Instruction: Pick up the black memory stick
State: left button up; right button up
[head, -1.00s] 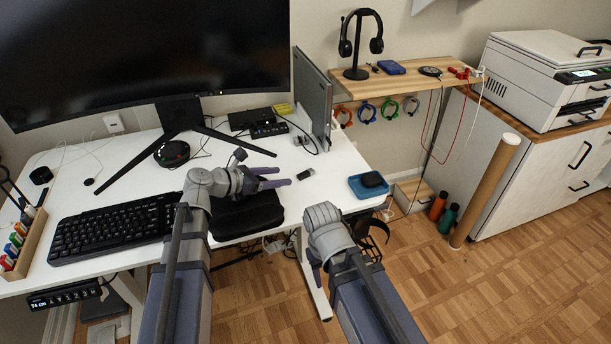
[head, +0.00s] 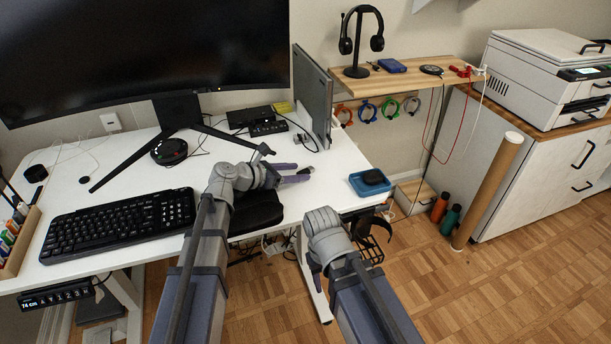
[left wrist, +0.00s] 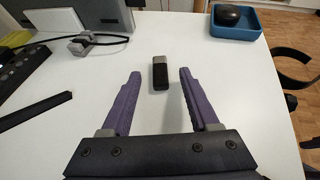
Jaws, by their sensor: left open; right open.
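The black memory stick (left wrist: 159,76) lies on the white desk, a dark body with a grey metal end pointing away from me in the left wrist view. My left gripper (left wrist: 160,72) is open with purple fingers. The stick shows between the two fingertips, with a gap on either side. In the head view my left gripper (head: 304,172) is low over the desk, and its fingers mostly hide the stick. My right gripper (head: 317,274) is open and empty, low in front of the desk edge, partly hidden by its own wrist.
A blue tray (head: 359,190) with a dark object stands at the desk's right corner. A black keyboard (head: 115,228) lies to the left. A grey upright panel (head: 316,92) and a small dock (head: 268,128) stand behind. The desk around the stick is clear.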

pick_arm(q)
jog(key=shift+w+d+f, duration=0.2)
jog(key=shift+w+d, duration=0.1)
jog(key=shift+d, duration=0.1)
grip_shut()
